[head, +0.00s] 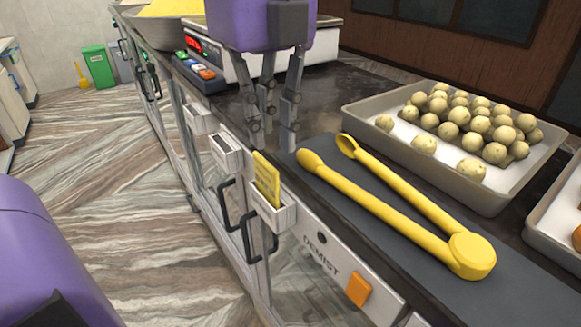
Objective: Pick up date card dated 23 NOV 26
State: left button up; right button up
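A yellow date card (266,180) stands upright, slightly tilted, in a small white holder (277,215) on the front of the counter. Its print is too small to read, so I cannot tell its date. My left gripper (272,138) points down from the top of the view, above and behind the card. Its fingers are apart with nothing between them, and they do not touch the card. Another white holder (226,153) farther along the front shows no yellow card. My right gripper is not in view.
Yellow tongs (395,208) lie on a dark mat right of the card. A tray (460,188) of round sweets stands behind them. A scale (240,68) is behind my gripper. Black door handles (250,235) and an orange switch (358,290) are on the counter front.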

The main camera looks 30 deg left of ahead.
aim_at(264, 176)
pick_arm(q)
jog(key=f, duration=0.2)
jog(key=s+f, duration=0.1)
jog(key=f, duration=0.4)
jog(key=shift+s+d+f, duration=0.1)
jog(key=shift+s+d, duration=0.1)
jog(key=shift+s, duration=0.1)
jog(key=shift+w+f, duration=0.2)
jog(key=shift+f, duration=0.15)
jog(key=shift+o, duration=1.2)
jog(key=shift+r, duration=0.1)
jog(key=c, duration=0.4)
jog(key=shift+r, duration=0.1)
jog(key=shift+c, duration=0.3)
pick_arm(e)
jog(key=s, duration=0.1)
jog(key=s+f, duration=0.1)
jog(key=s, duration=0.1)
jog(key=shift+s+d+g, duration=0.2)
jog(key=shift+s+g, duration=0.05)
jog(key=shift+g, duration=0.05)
